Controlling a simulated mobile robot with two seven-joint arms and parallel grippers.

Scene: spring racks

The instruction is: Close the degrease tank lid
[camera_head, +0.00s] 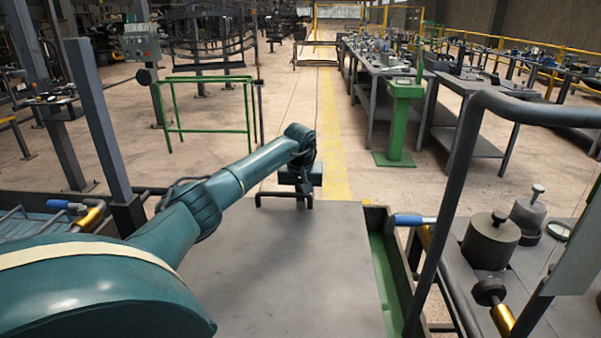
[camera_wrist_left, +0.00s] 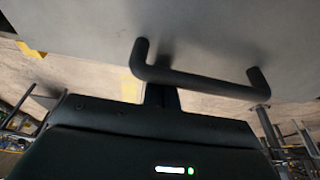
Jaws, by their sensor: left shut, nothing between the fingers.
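The degrease tank lid (camera_head: 275,275) is a flat grey plate in the lower middle of the head view. A dark bar handle (camera_head: 283,196) stands at its far edge. A green tank wall (camera_head: 384,262) shows along the lid's right side; I cannot tell whether the lid is fully seated. My left gripper (camera_head: 302,186) is at the handle, shut and empty. In the left wrist view the handle (camera_wrist_left: 200,82) crosses just in front of the dark gripper body, with the lid (camera_wrist_left: 215,28) above. The fingertips are mostly hidden; contact with the handle is unclear. My right gripper is not in view.
A blue-gripped tool (camera_head: 412,220) and a dark bent rail (camera_head: 452,190) stand right of the tank. A bench with a round weight (camera_head: 490,242) is beyond them. A green post (camera_head: 403,120) and green frame (camera_head: 210,128) stand farther back. Open floor lies beyond the lid.

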